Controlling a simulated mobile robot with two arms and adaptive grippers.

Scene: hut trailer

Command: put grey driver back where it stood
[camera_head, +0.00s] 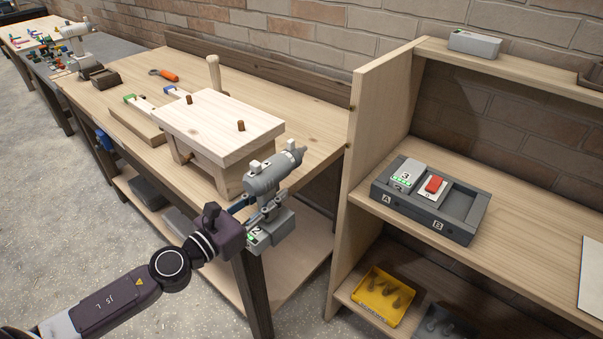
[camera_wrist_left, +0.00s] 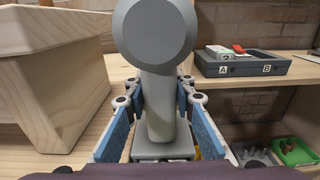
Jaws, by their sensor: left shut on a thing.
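The grey driver (camera_head: 272,180) is upright in my left gripper (camera_head: 243,208), in front of the workbench's right end and clear of it. Its nose points up and right in the head view, and a battery marked 2 with green lights is at its foot. In the left wrist view the driver (camera_wrist_left: 157,35) shows from behind, its handle between the blue finger pads of the gripper (camera_wrist_left: 160,115). Another grey, drill-like tool (camera_head: 75,38) stands on the far bench at upper left. My right gripper is out of view.
The wooden workbench (camera_head: 310,105) carries a raised wooden block (camera_head: 215,122) and an orange-handled tool (camera_head: 165,75). On the shelf unit at right is a dark tray (camera_head: 440,228) marked A and B, holding grey blocks, one red-topped. A yellow bin (camera_head: 383,297) sits below.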

